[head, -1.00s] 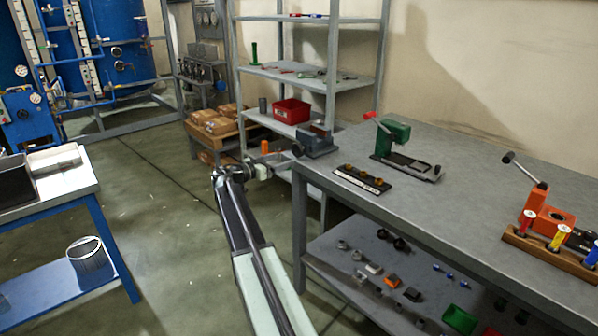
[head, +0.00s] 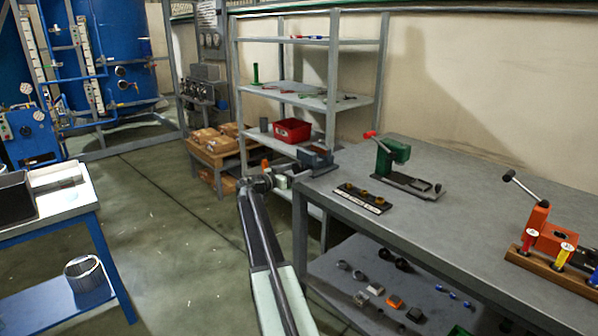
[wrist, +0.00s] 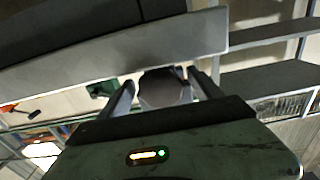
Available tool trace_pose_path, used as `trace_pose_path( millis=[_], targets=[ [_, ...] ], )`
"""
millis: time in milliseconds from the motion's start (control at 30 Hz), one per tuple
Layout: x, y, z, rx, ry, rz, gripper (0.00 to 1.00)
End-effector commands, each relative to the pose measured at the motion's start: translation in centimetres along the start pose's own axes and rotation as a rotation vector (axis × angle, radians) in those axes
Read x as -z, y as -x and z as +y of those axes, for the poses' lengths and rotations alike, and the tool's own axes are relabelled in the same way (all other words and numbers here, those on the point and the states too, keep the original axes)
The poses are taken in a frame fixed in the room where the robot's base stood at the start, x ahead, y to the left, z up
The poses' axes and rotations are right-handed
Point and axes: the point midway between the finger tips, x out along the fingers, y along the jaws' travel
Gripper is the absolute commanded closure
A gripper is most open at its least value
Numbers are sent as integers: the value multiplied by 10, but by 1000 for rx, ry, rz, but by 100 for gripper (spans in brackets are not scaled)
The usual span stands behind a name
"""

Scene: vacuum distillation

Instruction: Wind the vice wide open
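The vice (head: 316,157) is a small grey-blue block at the near left corner of the grey bench, in the head view. My gripper (head: 284,181) is at the end of my outstretched arm, just left of the vice and close to it. In the wrist view the two fingers of my gripper (wrist: 163,88) stand well apart. A dark grey rounded part (wrist: 165,88) shows between them; it may be part of the vice. I cannot tell whether the fingers touch it. The vice's jaws and handle are too small or hidden to make out.
The grey bench (head: 400,222) carries a green press (head: 392,155), a dark strip with several knobs (head: 361,198) and an orange device (head: 545,235). A shelf rack (head: 330,85) with a red bin (head: 292,131) stands behind the vice.

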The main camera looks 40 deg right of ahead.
Motion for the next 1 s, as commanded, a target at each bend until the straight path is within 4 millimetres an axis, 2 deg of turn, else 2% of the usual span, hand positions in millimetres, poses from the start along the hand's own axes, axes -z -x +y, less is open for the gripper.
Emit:
trace_pose_path(
  millis=[33,200,233,367,667,967,1000],
  targets=[
    [0,0,0,0,0,0,37],
    [0,0,0,-1,0,0,84],
    [0,0,0,-1,0,0,86],
    [0,0,1,-1,51,0,86],
    [0,0,2,-2,377,-1,86],
    [0,-1,2,-1,406,0,86],
    [0,-1,2,-1,406,0,43]
  ],
)
